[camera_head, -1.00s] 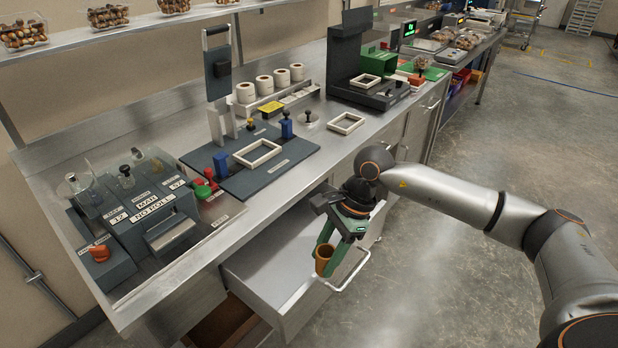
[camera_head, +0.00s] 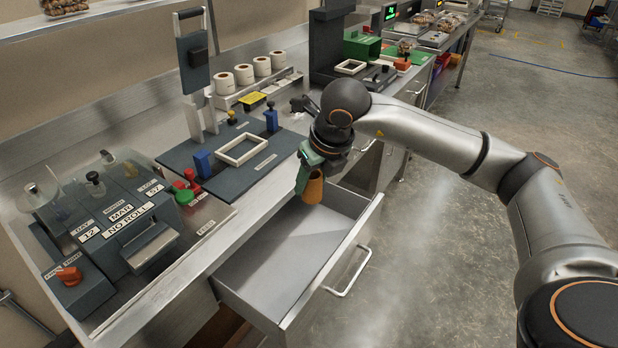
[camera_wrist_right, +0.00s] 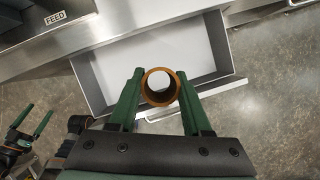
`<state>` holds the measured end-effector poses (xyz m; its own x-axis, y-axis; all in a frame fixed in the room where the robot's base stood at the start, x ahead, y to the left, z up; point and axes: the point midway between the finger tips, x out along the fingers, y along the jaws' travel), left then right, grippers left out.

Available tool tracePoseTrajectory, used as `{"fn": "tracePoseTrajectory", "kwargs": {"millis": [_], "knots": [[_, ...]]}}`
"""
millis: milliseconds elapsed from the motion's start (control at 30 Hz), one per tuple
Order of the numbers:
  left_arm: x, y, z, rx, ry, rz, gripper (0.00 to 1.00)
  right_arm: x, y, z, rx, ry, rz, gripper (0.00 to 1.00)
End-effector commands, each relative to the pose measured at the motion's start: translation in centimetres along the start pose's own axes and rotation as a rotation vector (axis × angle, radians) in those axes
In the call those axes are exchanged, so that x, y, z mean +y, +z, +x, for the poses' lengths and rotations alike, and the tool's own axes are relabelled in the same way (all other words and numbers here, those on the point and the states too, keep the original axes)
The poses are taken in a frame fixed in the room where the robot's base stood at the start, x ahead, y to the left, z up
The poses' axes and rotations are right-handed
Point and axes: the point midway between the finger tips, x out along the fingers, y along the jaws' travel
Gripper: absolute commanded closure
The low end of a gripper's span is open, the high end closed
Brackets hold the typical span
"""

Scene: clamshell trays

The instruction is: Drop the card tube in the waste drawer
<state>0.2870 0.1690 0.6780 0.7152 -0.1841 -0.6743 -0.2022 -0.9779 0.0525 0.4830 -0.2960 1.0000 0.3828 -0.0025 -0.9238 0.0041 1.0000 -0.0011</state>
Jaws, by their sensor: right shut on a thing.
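The brown card tube (camera_head: 314,187) is held upright in my right gripper (camera_head: 306,178), which is shut on it. In the right wrist view the tube (camera_wrist_right: 148,93) shows end-on between the two green fingers of the gripper (camera_wrist_right: 160,92). The waste drawer (camera_head: 262,290) is pulled open below the bench, and its pale inside looks empty. The tube is above the far part of the drawer, near the bench edge, in the head view. In the right wrist view the drawer (camera_wrist_right: 98,90) lies beneath the tube. My left gripper is not in the head view.
The bench edge and its front run along the drawer's left side. A dark press plate with a white frame (camera_head: 243,150) and a label machine (camera_head: 120,225) stand on the bench. The drawer's handle (camera_head: 350,275) sticks out over clear floor.

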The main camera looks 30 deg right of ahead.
Motion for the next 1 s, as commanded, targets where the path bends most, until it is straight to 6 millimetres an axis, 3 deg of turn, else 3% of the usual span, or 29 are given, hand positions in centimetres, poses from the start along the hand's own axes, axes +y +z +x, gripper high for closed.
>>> {"fn": "tracePoseTrajectory", "kwargs": {"millis": [267,700,1000], "knots": [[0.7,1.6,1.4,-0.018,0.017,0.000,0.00,0.0,-1.2,3.0,0.001,0.000,-0.001,1.00],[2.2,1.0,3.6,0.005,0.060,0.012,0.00,0.0,-3.3,7.8,0.003,0.000,-0.002,1.00],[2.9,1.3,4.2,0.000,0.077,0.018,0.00,0.0,-4.0,9.7,0.001,0.000,-0.001,1.00]]}}
